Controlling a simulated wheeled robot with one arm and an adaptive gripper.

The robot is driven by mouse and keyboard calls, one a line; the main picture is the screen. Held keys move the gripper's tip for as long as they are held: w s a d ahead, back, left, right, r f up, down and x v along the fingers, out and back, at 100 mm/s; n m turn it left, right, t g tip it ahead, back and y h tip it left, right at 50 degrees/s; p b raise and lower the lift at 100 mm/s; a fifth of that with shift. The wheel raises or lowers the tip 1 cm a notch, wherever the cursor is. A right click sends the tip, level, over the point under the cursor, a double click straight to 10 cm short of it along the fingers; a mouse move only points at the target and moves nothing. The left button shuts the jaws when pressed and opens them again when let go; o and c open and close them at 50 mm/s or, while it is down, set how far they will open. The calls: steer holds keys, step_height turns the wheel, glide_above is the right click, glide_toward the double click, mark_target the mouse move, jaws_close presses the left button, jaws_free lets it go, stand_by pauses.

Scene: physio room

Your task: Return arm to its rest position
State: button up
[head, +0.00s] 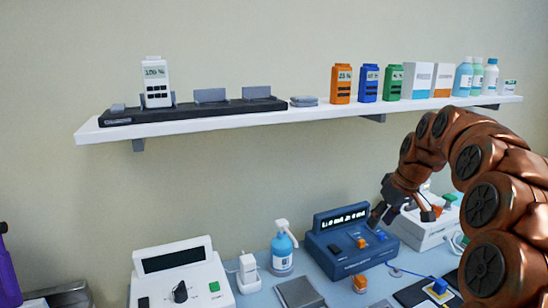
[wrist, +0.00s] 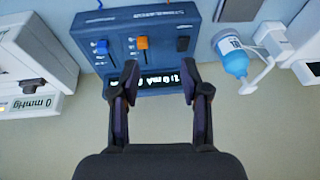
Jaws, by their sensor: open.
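My copper-brown arm (head: 490,200) arches in from the right edge of the head view and bends down toward the counter. My gripper (head: 402,217) hangs at its end, in front of the right part of the dark blue device (head: 330,257) with a lit display. In the wrist view my gripper (wrist: 158,92) is open, its two dark fingers apart with nothing between them.
A white shelf (head: 220,125) holds a black charging dock (head: 200,110), colored handheld units and bottles. On the counter are a white device (head: 180,270), a spray bottle (head: 283,248), a grey box (head: 299,292) and another white device (head: 425,232). The wall space between shelf and counter is clear left of my arm.

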steer(key=s+a+f+m+g, duration=0.1)
steer(key=s+a, duration=0.4)
steer(key=s, duration=0.5)
steer(key=s+a+f+g, duration=0.1)
steer(key=s+a, duration=0.4)
steer(key=s, duration=0.5)
steer(key=s+f+m+g+h, duration=0.1)
steer(key=s+f, duration=0.2)
steer(key=s, duration=0.8)
steer(key=s+f+m+g+h+p, duration=0.1)
steer(key=s+f, duration=0.3)
steer(key=s, duration=0.7)
steer(key=shift+s+a+f+m+g, duration=0.15)
steer(key=shift+s+f+m+g, duration=0.2)
steer(key=shift+m, duration=0.35)
